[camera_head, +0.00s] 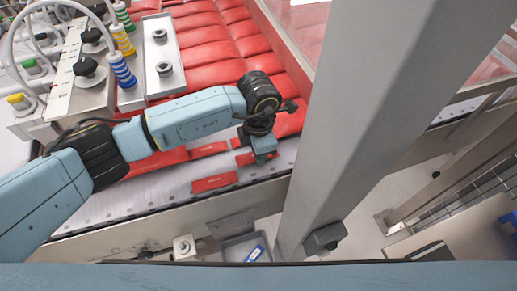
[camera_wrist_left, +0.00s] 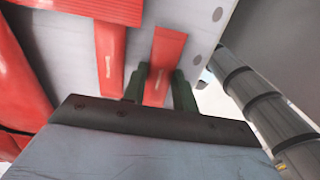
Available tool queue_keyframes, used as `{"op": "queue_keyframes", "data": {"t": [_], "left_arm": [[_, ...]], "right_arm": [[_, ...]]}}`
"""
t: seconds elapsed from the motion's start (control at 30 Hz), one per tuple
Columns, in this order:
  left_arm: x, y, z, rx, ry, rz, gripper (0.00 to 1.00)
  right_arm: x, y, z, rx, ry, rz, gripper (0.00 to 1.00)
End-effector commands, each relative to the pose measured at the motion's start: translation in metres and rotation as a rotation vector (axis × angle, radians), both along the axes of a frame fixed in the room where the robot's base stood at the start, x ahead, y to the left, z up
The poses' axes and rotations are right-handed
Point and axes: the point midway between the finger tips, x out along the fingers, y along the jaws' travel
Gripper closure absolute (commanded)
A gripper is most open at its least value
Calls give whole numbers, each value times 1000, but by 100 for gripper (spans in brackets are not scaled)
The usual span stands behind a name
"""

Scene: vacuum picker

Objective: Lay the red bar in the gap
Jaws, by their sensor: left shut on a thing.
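My left gripper (camera_head: 263,156) is over the pale belt strip in the head view, pointing down. In the left wrist view its two dark green fingers (camera_wrist_left: 162,88) are on either side of a red bar (camera_wrist_left: 168,52) with a small pale label. The bar's end also shows beside the fingers in the head view (camera_head: 245,158). I cannot tell whether it touches the pale surface. Another red bar (camera_head: 215,182) lies flat at the left on the strip, and one more (camera_head: 208,150) lies behind it. My right gripper is not in view. I cannot make out which space is the gap.
Red packs (camera_head: 215,45) cover the belt behind. A metal tray (camera_head: 161,75) with black round parts stands at the upper left, beside coloured ringed posts (camera_head: 122,70). A thick grey post (camera_head: 360,120) rises just right of my gripper. A grey bin (camera_head: 245,246) sits below the front edge.

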Motion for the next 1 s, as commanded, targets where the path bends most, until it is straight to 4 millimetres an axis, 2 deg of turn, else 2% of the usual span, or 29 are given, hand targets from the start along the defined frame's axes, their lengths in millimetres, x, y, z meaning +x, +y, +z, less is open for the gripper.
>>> {"op": "queue_keyframes", "data": {"t": [0.57,0.6,0.77,0.8,1.0], "left_arm": [[-2,1,-10,2,4,1,94],[-2,1,-11,3,4,1,71],[-3,1,-12,4,8,1,50],[-3,1,-12,4,8,0,46],[-4,0,-12,2,11,-1,46]], "right_arm": [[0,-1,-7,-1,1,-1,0],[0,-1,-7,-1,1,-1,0],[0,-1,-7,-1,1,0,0],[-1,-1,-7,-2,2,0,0],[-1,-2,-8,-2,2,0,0]]}}
